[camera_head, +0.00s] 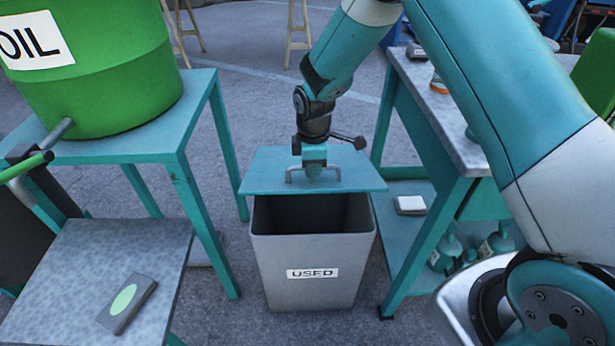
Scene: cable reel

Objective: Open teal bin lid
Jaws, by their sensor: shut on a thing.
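A grey bin (280,255) with a white "USED" label stands on the floor between two teal tables. Its teal lid (260,177) is up off the front of the rim, and the dark inside of the bin shows below the lid's front edge. The lid covers the back of the bin from view, so I cannot tell whether it still touches the back rim. My gripper (314,168) points down over the middle of the lid and is shut on its grey bar handle (291,173).
A green "OIL" drum (110,85) stands on the left teal table (165,140).

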